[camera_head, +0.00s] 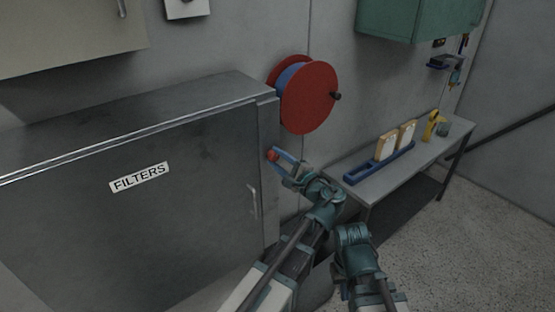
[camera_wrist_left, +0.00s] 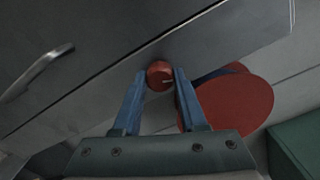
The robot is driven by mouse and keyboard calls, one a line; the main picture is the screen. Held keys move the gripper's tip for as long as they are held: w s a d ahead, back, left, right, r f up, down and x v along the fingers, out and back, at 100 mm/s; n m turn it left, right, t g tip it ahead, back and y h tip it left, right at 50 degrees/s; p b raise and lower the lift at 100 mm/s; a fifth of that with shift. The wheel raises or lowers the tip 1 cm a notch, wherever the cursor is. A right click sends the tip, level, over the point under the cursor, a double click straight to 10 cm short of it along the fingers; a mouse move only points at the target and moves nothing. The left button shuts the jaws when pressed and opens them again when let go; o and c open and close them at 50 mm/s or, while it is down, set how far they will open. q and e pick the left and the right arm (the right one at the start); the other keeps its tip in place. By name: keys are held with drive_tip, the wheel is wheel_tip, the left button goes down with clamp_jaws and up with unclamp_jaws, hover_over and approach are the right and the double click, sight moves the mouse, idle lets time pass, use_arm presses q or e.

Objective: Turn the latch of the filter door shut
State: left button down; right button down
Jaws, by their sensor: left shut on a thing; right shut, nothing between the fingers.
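The filter door (camera_head: 130,225) is a grey metal panel marked FILTERS with a bar handle (camera_head: 253,201); it looks flush with its cabinet. The latch is a small round red knob (camera_head: 272,155) at the cabinet's right edge. My left gripper (camera_head: 277,158) is shut on the latch knob. In the left wrist view the knob (camera_wrist_left: 160,75) sits between the tips of the left gripper (camera_wrist_left: 161,82), with a small pale mark on its face. The latch's exact angle is hard to tell. My right wrist shows low right of centre, but its fingers are hidden.
A red and blue hose reel (camera_head: 308,97) hangs on the wall just above and right of the latch. A bench (camera_head: 385,185) with a blue tray (camera_head: 362,172) and small items stands to the right. A green cabinet (camera_head: 410,15) hangs above it. The floor at right is clear.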

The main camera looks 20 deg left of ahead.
use_arm(q)
drive_tip(key=n, duration=0.4)
drive_tip(key=shift+n, duration=0.4)
drive_tip(key=shift+s+f, duration=0.1)
idle(0.3)
drive_tip(key=shift+c, duration=2.2)
unclamp_jaws()
drive_tip(key=shift+s+d, duration=0.1)
use_arm(e)
drive_tip(key=shift+d, duration=0.15)
